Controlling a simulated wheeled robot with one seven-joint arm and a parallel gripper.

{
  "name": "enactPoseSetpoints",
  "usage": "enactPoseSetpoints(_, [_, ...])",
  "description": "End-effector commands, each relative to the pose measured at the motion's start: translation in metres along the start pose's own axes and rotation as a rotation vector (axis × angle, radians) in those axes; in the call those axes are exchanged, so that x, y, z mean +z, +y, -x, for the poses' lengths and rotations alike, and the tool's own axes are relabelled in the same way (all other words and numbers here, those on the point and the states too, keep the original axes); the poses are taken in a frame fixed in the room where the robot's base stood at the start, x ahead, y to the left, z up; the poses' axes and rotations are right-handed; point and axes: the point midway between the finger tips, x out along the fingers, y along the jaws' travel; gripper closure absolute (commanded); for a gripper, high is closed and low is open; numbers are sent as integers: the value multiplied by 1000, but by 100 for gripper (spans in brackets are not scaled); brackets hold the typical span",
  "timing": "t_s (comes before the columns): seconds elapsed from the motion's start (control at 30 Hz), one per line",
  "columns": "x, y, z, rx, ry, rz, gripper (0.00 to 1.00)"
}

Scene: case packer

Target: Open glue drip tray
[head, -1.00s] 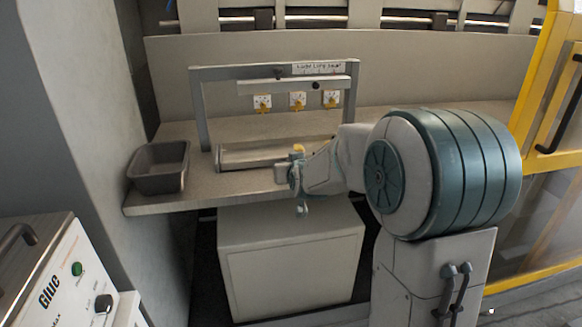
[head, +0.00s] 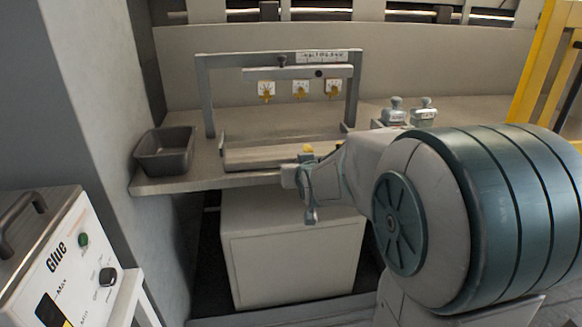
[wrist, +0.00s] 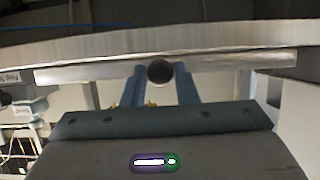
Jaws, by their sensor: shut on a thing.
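The glue drip tray (head: 255,158) is a long, low, pale metal piece on the counter, under a grey frame. Its front lies close to the counter's front edge. My gripper (head: 290,178) is at the right part of the tray's front. In the wrist view, the blue fingers of my gripper (wrist: 160,88) are on either side of a dark round knob (wrist: 160,72), in front of a long pale bar that looks like the tray's front. The fingers are shut on that knob. In the head view my gripper and wrist hide the knob and the tray's right end.
A grey open bin (head: 165,168) stands at the counter's left end. The grey frame (head: 207,105) stands over the tray. A pale cabinet (head: 290,250) is below the counter. A glue unit (head: 50,260) is at lower left, and a yellow frame (head: 540,60) at right.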

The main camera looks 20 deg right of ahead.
Motion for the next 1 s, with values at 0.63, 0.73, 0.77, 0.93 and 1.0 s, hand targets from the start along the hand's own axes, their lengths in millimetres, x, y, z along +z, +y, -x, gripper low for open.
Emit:
enactPoseSetpoints(0.63, [-1, -7, 1, -10, 3, 3, 52])
enactPoseSetpoints(0.73, [-2, -6, 3, -9, 3, 4, 52])
enactPoseSetpoints(0.77, [-2, -6, 4, -9, 3, 4, 52])
enactPoseSetpoints(0.93, [-3, -5, 23, -7, 5, 4, 52])
enactPoseSetpoints(1.0, [-4, -6, 35, -7, 6, 5, 52])
